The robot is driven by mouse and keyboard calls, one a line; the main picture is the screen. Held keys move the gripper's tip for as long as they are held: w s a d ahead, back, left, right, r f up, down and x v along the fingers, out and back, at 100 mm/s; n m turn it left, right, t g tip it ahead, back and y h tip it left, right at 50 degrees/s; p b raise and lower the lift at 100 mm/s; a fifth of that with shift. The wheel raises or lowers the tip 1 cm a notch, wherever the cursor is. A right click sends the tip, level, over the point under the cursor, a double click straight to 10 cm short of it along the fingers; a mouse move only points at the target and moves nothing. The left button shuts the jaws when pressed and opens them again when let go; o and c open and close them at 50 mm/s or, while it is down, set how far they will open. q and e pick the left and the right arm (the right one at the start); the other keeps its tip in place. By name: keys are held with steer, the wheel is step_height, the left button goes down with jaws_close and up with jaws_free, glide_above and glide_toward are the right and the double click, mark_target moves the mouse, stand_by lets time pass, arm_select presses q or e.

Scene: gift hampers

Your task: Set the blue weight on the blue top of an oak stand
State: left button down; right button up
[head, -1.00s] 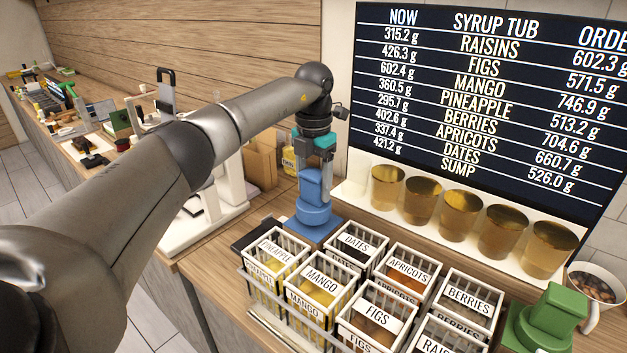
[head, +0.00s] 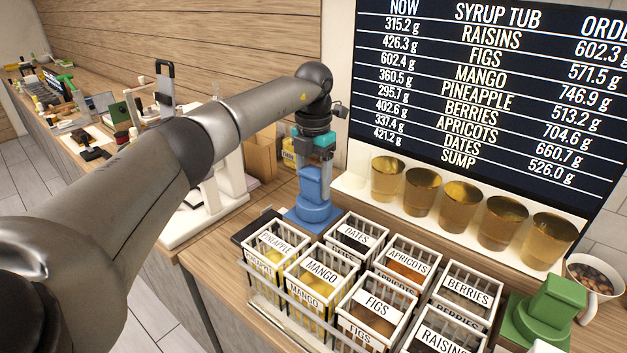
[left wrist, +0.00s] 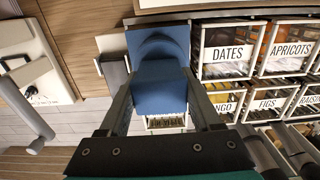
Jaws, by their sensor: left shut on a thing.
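The blue weight (head: 313,186), an upright block handle on a round foot, is in my left gripper (head: 315,164), whose jaws are shut on the handle. The weight also shows in the left wrist view (left wrist: 160,92), between the fingers. Under it is a flat blue top (head: 296,218), mostly hidden by the weight's foot; its edge shows in the left wrist view (left wrist: 180,34). The weight is upright over this top; I cannot tell whether it touches. The oak stand below the top is hidden. My right gripper is not in view.
White labelled baskets (head: 322,268) stand close in front of the weight. A green weight (head: 548,308) is at the right. Gold cups (head: 422,190) line the back under a dark board (head: 480,90). A white machine (head: 205,215) stands to the left.

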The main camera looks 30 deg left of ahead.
arm_select(q)
steer(key=shift+w, duration=0.1)
jaws_free()
steer(key=shift+s+f, duration=0.2)
step_height(320, 180, up, 7)
steer(key=p, duration=0.6)
steer(key=shift+r+p, duration=0.2)
steer(key=shift+p, duration=0.2)
steer(key=shift+f, duration=0.1)
